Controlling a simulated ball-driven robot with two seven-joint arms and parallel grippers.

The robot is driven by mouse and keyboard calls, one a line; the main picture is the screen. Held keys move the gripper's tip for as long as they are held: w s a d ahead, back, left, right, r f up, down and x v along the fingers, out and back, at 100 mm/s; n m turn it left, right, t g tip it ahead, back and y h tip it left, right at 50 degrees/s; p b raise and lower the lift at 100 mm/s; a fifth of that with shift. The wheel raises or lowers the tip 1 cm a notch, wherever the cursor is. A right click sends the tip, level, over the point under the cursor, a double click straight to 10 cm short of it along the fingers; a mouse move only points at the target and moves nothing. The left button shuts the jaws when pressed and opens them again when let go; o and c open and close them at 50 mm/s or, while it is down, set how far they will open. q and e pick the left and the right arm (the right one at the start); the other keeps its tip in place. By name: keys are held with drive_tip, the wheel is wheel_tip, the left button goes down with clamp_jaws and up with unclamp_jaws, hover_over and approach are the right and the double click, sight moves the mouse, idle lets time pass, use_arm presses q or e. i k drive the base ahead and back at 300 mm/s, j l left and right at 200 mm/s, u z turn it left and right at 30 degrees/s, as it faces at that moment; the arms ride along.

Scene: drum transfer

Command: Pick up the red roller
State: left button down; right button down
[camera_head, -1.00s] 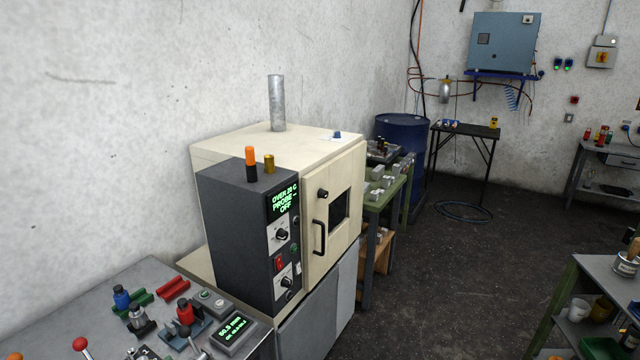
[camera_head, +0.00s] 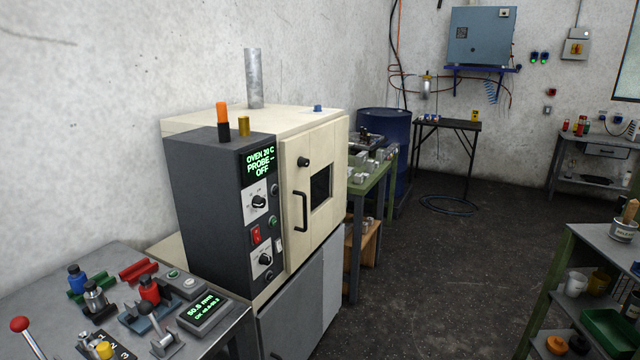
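A red roller-like piece with a dark top (camera_head: 149,289) stands upright on the grey bench at the lower left, at a blue-grey fixture. A similar blue piece (camera_head: 76,278) stands to its left by a green holder. An empty-looking red holder (camera_head: 138,271) lies behind the red piece. More small red upright pieces (camera_head: 580,126) stand on the far bench at the right; they are too small to tell apart. Neither of my grippers is in view.
A cream oven (camera_head: 290,185) with a dark control box (camera_head: 205,205) stands beside the bench (camera_head: 40,300). A green-framed table (camera_head: 372,185) and blue drum (camera_head: 388,130) are behind it. A shelf unit (camera_head: 590,245) is at the right. The dark floor (camera_head: 440,270) between is clear.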

sight(148, 289)
drive_tip(key=u, duration=1.25)
